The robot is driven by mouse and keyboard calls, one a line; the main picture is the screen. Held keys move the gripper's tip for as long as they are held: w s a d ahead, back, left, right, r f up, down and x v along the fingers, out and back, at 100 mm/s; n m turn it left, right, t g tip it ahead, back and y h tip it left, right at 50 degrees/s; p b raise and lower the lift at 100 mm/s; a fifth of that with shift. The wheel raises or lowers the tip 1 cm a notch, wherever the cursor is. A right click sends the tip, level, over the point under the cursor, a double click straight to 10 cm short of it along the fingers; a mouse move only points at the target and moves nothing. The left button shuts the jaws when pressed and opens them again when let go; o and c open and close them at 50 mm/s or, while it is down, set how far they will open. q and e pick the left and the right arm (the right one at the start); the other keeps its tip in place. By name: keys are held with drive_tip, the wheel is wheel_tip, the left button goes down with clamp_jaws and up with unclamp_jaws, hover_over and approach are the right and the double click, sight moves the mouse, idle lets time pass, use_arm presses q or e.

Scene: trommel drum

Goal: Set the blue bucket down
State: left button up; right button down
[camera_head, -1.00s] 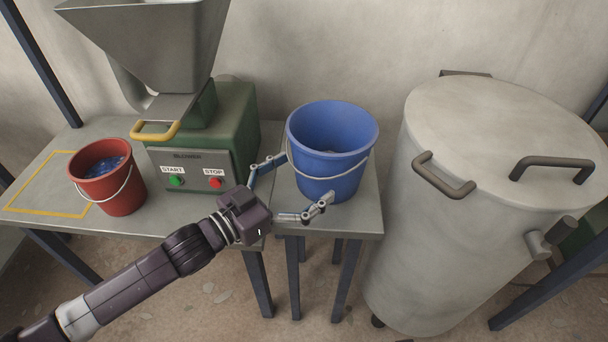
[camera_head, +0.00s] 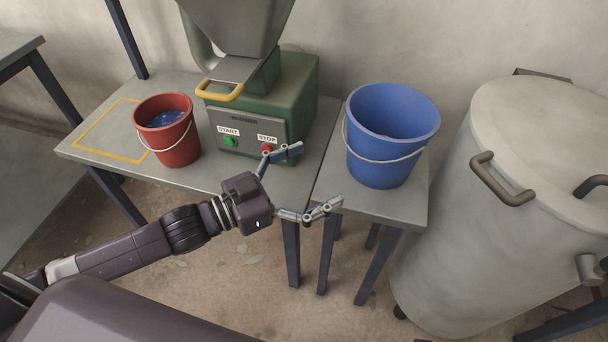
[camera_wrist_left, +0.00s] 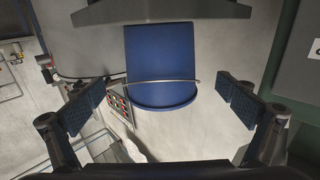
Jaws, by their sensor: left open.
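The blue bucket (camera_head: 385,145) stands upright on a small grey table (camera_head: 405,204) between the green machine and the large drum. Its wire handle hangs down across its front. My left gripper (camera_head: 312,180) is open and empty, to the left of the bucket and apart from it, near the gap between the two tables. In the left wrist view, the blue bucket (camera_wrist_left: 162,60) shows beyond and between the spread fingers of the left gripper (camera_wrist_left: 163,112), and nothing is between the pads. My right gripper is not in view.
The green machine (camera_head: 290,92) has a grey hopper and START and STOP buttons. A large pale drum (camera_head: 480,220) with handles stands close at right.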

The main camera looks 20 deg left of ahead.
use_arm(q)
drive_tip(key=v, duration=0.3)
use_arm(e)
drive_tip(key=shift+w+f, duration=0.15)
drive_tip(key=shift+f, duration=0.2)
